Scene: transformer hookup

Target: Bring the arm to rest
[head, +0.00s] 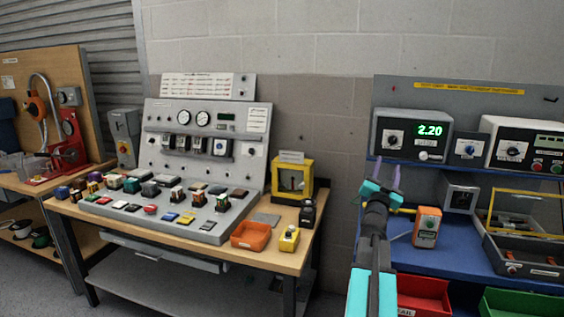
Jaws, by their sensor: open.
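My gripper (382,182) is at the end of my dark and teal arm, right of the picture's middle. Its two purple-grey fingers point up and away, spread apart, with nothing seen between them. It stands in front of the left edge of the blue bench and appears clear of the things around it. My arm comes up from the bottom edge and hides part of the bench's left side.
An orange device (427,226) stands close to the right of my gripper. A power supply (411,135) reading 2.20 sits on the shelf behind. A yellow-framed case (293,178) and an orange bin (250,236) are on the wooden bench (290,262) to the left. Bare wall lies between the benches.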

